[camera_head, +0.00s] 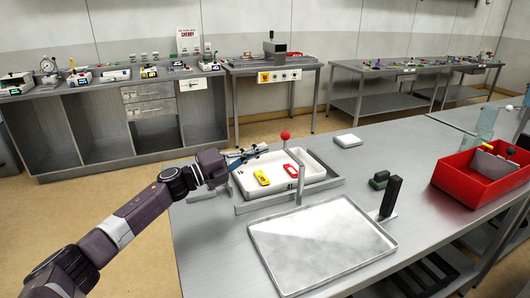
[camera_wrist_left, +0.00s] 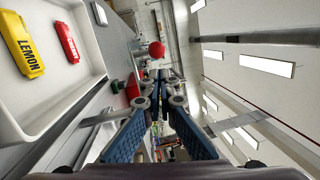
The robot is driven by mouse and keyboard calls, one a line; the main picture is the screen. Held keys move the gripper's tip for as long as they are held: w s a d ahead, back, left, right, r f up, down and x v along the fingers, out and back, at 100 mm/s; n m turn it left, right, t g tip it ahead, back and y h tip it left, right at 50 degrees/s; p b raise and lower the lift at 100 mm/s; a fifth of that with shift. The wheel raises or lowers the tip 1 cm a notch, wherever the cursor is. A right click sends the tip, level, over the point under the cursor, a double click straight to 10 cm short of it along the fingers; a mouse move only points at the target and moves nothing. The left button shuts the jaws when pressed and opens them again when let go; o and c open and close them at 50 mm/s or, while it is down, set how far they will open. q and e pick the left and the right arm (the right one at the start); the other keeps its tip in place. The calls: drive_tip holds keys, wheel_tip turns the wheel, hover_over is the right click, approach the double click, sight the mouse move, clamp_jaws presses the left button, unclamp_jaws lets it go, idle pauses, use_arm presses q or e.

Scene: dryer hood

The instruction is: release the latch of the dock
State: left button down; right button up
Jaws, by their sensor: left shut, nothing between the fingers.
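The dock (camera_head: 330,184) is a low grey metal frame on the near table, around a white tray (camera_head: 325,163). A lever with a red ball knob (camera_head: 285,134) stands up at its far side; it seems to be the latch. The knob also shows in the left wrist view (camera_wrist_left: 157,50), just beyond the fingertips. My left gripper (camera_head: 262,148) is shut and empty above the tray's far left part, left of the knob and apart from it. Its blue fingers meet in the left wrist view (camera_wrist_left: 160,80). My right gripper is not in view.
A yellow block (camera_head: 262,178) marked LEMON and a red block (camera_head: 291,170) lie in the tray. An upright metal post (camera_head: 300,185) stands at the dock's near side. An empty metal sheet tray (camera_head: 320,245) lies nearer. A black upright handle (camera_head: 390,197) and red crate (camera_head: 465,180) stand right.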

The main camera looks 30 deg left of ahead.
use_arm(q)
drive_tip(key=s+a+f+b, duration=0.1)
drive_tip(key=s+a, duration=0.3)
drive_tip(key=a, duration=0.1)
drive_tip(key=shift+s+a+f+b, duration=0.25)
drive_tip(key=shift+a+f+b, duration=0.05)
drive_tip(key=shift+a+b, duration=0.1)
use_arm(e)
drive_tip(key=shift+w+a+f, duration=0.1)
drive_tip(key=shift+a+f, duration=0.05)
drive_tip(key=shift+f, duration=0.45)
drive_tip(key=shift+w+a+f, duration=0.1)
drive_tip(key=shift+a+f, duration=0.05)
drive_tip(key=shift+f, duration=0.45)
